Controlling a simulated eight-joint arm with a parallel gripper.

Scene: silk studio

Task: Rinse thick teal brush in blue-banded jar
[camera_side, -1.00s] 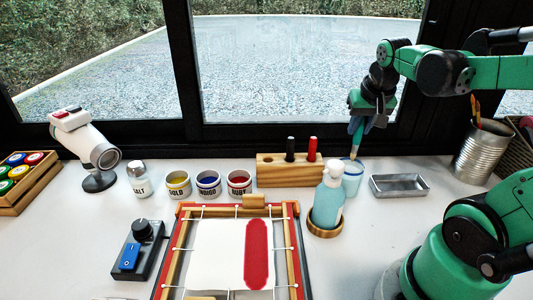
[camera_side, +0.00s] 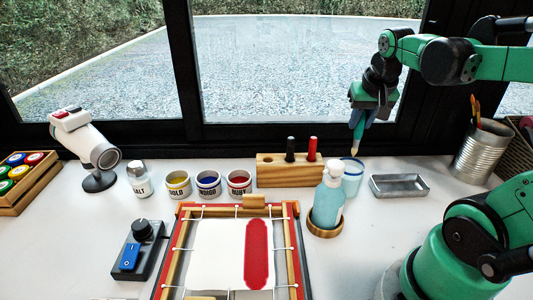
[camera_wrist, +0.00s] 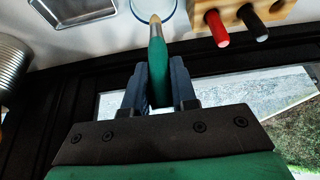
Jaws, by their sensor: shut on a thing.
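The thick teal brush (camera_side: 357,137) hangs bristle end down from my gripper (camera_side: 358,122), which is shut on its handle. In the wrist view the teal handle (camera_wrist: 157,65) sits between the two fingers (camera_wrist: 160,90), with a metal ferrule and pale tip beyond. The blue-banded jar (camera_side: 352,182) stands on the table behind the soap bottle, which hides part of it. In the wrist view the jar's rim (camera_wrist: 172,22) shows around the tip.
A pump bottle (camera_side: 328,205) stands close in front of the jar. A wooden block with two pens (camera_side: 280,175) is to its left, a metal tray (camera_side: 399,194) to its right. A tin of brushes (camera_side: 482,152) stands further right. A framed cloth (camera_side: 215,250) lies in front.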

